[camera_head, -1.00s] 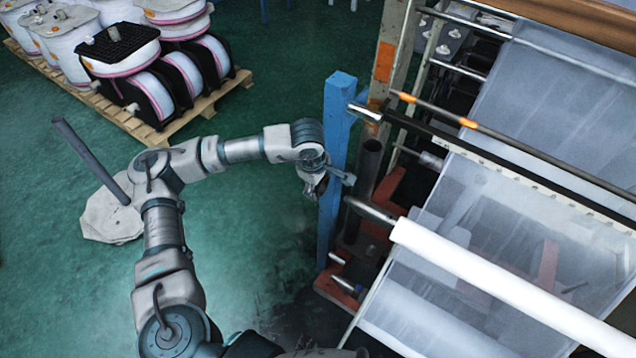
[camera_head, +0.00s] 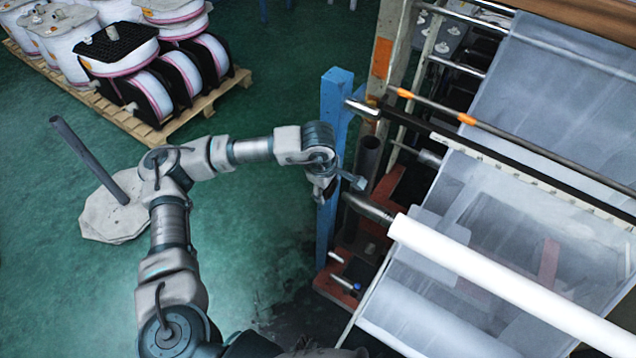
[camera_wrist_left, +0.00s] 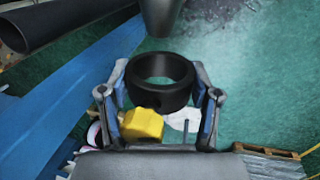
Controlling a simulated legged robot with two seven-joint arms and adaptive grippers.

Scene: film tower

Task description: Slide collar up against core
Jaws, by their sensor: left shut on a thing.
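The collar (camera_wrist_left: 161,82) is a black ring, seen in the left wrist view between the fingers of my left gripper (camera_wrist_left: 160,98). The gripper is shut on it, and its hole is open and empty. A yellow block (camera_wrist_left: 142,125) shows just below the ring; I cannot tell if it is attached. The grey end of a shaft (camera_wrist_left: 160,14) is above the collar, apart from it. In the head view my left gripper (camera_head: 328,190) is beside the shaft (camera_head: 369,207); the collar is not clear there. The white core (camera_head: 505,285) sits farther right along this shaft. My right gripper is not in view.
A blue post (camera_head: 331,130) stands close beside my left gripper. The machine frame with a film web (camera_head: 560,110) fills the right. A pallet (camera_head: 190,115) with spools is at the back left. A stand with an octagonal base (camera_head: 108,215) is left; green floor lies between.

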